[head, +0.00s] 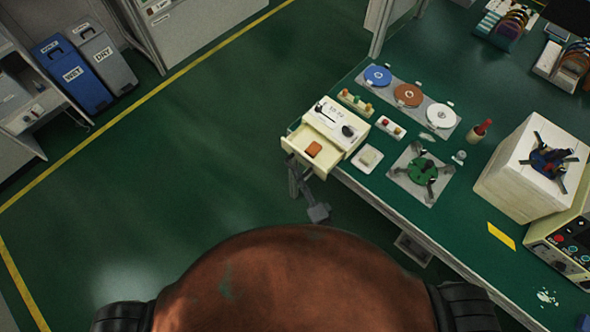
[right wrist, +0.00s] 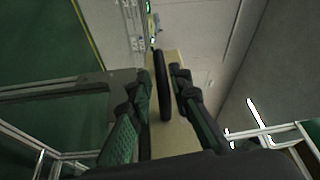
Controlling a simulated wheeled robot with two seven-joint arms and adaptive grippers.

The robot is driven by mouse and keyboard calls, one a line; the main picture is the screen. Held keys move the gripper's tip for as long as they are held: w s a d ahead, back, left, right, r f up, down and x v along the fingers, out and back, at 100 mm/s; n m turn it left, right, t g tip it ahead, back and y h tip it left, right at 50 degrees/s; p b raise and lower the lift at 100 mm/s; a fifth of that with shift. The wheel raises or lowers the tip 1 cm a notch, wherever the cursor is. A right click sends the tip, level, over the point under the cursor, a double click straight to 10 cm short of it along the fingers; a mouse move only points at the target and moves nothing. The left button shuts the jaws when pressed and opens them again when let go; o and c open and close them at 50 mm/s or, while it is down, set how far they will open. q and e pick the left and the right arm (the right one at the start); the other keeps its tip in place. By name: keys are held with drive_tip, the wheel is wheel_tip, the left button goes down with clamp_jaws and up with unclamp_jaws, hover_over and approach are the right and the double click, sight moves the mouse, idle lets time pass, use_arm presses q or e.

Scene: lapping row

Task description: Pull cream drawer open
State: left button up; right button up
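The cream drawer (head: 310,155) sticks out of its cream cabinet (head: 338,122) at the left edge of the green table in the head view. It stands partly open, with an orange-brown block (head: 314,149) inside. My right gripper (head: 294,168) is at the drawer's front, partly hidden below it. In the right wrist view, its two fingers lie on either side of a long black handle (right wrist: 163,85) and appear closed on it, with the cream drawer front beyond. My left gripper is not in view.
The green table (head: 376,198) carries coloured discs (head: 408,95), small trays, a green-centred fixture (head: 423,170) and a white block (head: 518,178). Blue (head: 72,77) and grey (head: 103,58) bins stand at the far left. The green floor left of the drawer is clear.

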drive_tip(key=v, duration=0.7)
drive_tip(key=shift+s, duration=0.25)
drive_tip(key=shift+d, duration=0.1)
drive_tip(key=s+d+f+n+g+h, duration=0.1)
drive_tip(key=s+d+f+n+g, duration=0.3)
drive_tip(key=f, duration=0.7)
drive_tip(key=s+d+f+n+g+h, duration=0.1)
drive_tip(key=s+d+f+h, duration=0.15)
drive_tip(key=d+f, duration=0.6)
drive_tip(key=s+d+f+n+g+h, duration=0.1)
drive_tip(key=s+d+f+n+g, duration=0.15)
drive_tip(key=f, duration=1.15)
drive_tip(key=s+d+f+n+g+h, duration=0.1)
drive_tip(key=s+d+f+n+g, duration=0.1)
drive_tip(key=s, duration=0.8)
drive_tip(key=s+d+f+n+g+h, duration=0.1)
drive_tip(key=s+d+f+g, duration=0.3)
drive_tip(key=s, duration=0.7)
drive_tip(key=s+d+f+n+g+h, duration=0.1)
drive_tip(key=s+d+f+n+g, duration=0.1)
drive_tip(key=s+d+f, duration=0.4)
drive_tip(key=s+f+g, duration=0.1)
drive_tip(key=s+f, duration=0.2)
drive_tip(key=s, duration=0.1)
drive_tip(key=shift+s+f+n, duration=0.25)
drive_tip(key=shift+f+n, duration=0.05)
drive_tip(key=shift+n, duration=0.05)
